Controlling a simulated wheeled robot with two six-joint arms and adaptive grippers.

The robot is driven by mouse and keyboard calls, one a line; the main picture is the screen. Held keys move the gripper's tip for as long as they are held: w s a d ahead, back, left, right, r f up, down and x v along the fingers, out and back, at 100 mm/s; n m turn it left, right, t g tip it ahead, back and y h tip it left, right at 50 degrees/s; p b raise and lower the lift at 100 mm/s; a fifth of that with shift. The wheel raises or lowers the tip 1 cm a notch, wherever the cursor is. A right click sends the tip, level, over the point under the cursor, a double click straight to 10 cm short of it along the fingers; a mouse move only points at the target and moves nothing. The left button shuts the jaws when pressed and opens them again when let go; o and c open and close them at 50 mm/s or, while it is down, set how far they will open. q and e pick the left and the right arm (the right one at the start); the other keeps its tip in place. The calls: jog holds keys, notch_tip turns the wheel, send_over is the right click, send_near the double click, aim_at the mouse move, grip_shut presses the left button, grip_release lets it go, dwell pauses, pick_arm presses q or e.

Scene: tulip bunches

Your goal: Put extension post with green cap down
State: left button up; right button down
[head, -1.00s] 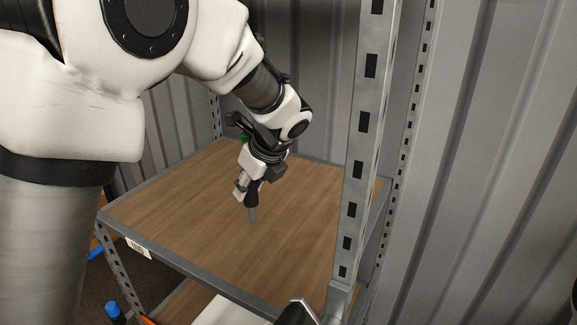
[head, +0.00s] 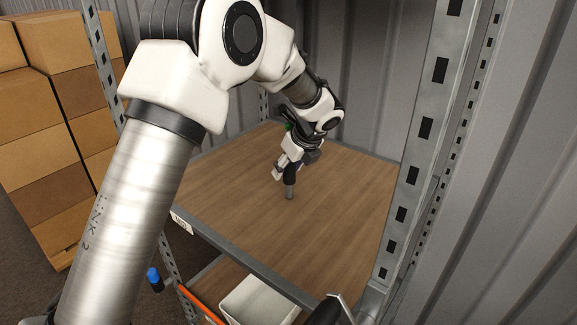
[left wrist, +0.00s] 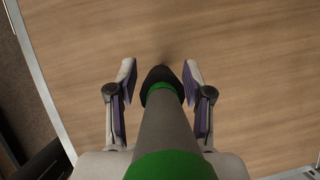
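The extension post with green cap (left wrist: 165,125) is a grey tube with green bands and a black end. In the left wrist view it runs between the two fingers of my left gripper (left wrist: 160,80), with wood visible on both sides, so the fingers stand open around it. In the head view my left gripper (head: 290,168) is low over the wooden shelf (head: 235,185), with the post roughly upright in it. A bit of green (head: 287,127) shows above. My right gripper is not recognisable.
A slotted metal upright (head: 425,130) stands at the shelf's right front corner. Around the post the board is bare. Below are a white bin (head: 258,300) and a blue-capped item (head: 153,278). Cardboard boxes (head: 45,130) are stacked at the left.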

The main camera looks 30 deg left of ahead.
pick_arm(q)
jog(key=shift+w, duration=0.1)
jog(key=shift+r, duration=0.15)
jog(key=v, duration=1.1)
jog(key=shift+d+r, duration=0.15)
jog(key=shift+r, duration=0.2)
